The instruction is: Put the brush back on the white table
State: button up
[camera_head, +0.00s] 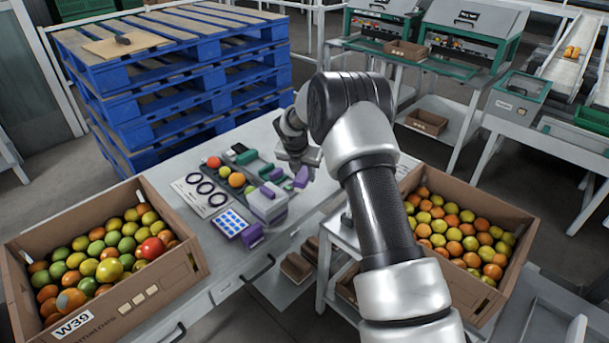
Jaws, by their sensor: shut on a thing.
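My gripper (300,155) is over the right part of the white table (232,268), with its fingers pointing down. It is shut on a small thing. A purple piece (301,177) shows right below the fingertips, and the rest is hidden by the fingers. I cannot tell for sure whether this is the brush. I also cannot tell whether it touches the table. Grey and purple items (267,203) stand on the table just left of my gripper.
A crate of mixed tomatoes (190,268) stands at the left, another crate (512,215) at the right. The table holds a sheet with black rings (205,192), a blue-dotted card (230,223) and loose tomatoes (236,180).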

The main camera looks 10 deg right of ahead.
aim_at(306, 198)
jog(key=shift+f+b, duration=2.3)
jog(key=shift+f, duration=1.6)
jog(key=shift+f, duration=0.35)
jog(key=o, duration=1.2)
jog(key=shift+c, duration=0.8)
jog(key=shift+c, duration=1)
jog(key=shift+r, duration=0.1)
jog(key=shift+r+p, duration=2.4)
jog(key=shift+r, duration=1)
